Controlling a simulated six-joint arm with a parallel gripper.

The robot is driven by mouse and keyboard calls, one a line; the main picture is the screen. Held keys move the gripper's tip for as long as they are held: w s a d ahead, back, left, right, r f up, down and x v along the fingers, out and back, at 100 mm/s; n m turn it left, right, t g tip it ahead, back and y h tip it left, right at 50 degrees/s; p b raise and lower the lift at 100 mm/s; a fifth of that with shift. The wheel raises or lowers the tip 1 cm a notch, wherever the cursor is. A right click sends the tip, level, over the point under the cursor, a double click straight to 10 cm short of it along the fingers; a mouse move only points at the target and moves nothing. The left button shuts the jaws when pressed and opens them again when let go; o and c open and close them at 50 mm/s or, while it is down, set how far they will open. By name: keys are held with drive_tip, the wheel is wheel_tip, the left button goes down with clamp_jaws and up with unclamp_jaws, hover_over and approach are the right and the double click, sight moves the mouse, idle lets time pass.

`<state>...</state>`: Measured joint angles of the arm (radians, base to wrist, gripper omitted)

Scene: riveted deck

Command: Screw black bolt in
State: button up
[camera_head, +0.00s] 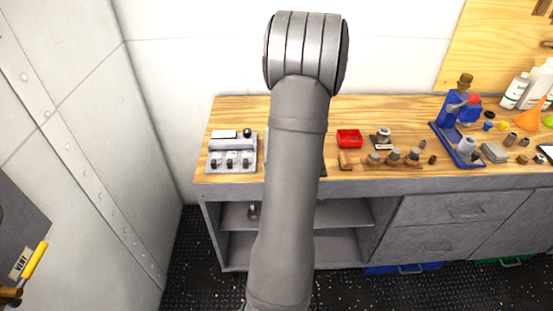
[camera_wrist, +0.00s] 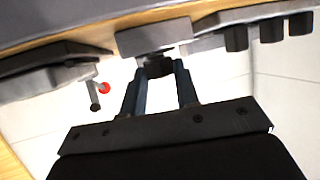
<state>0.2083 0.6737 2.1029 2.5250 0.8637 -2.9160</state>
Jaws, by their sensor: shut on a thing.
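In the wrist view my gripper (camera_wrist: 160,84) is shut on a small dark piece, which looks like the black bolt (camera_wrist: 157,67). The bolt sits between the fingertips, against or very close to a grey block (camera_wrist: 150,38). I cannot tell whether it is seated in a hole or only touching. In the head view my own arm covers the gripper, the bolt and most of the block.
A grey fixture with several black knobs (camera_head: 231,152) stands at the bench's left end. Right of my arm are a red tray (camera_head: 349,138), a wooden holder with several round pieces (camera_head: 388,160) and a blue device (camera_head: 458,130). A red-tipped part (camera_wrist: 104,87) shows in the wrist view.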

drive_tip(key=shift+w+a+r+m+t+h, duration=0.1)
drive_tip(key=shift+m+t+h, duration=0.05)
drive_tip(key=shift+m+h, duration=0.3)
drive_tip(key=shift+r+m+t+h, duration=0.1)
drive_tip(key=shift+m+t+h, duration=0.05)
drive_tip(key=shift+m+h, duration=0.25)
drive_tip(key=o, duration=1)
drive_tip(key=shift+f, duration=0.1)
drive_tip(key=v, duration=1.7)
drive_tip(key=shift+s, duration=0.25)
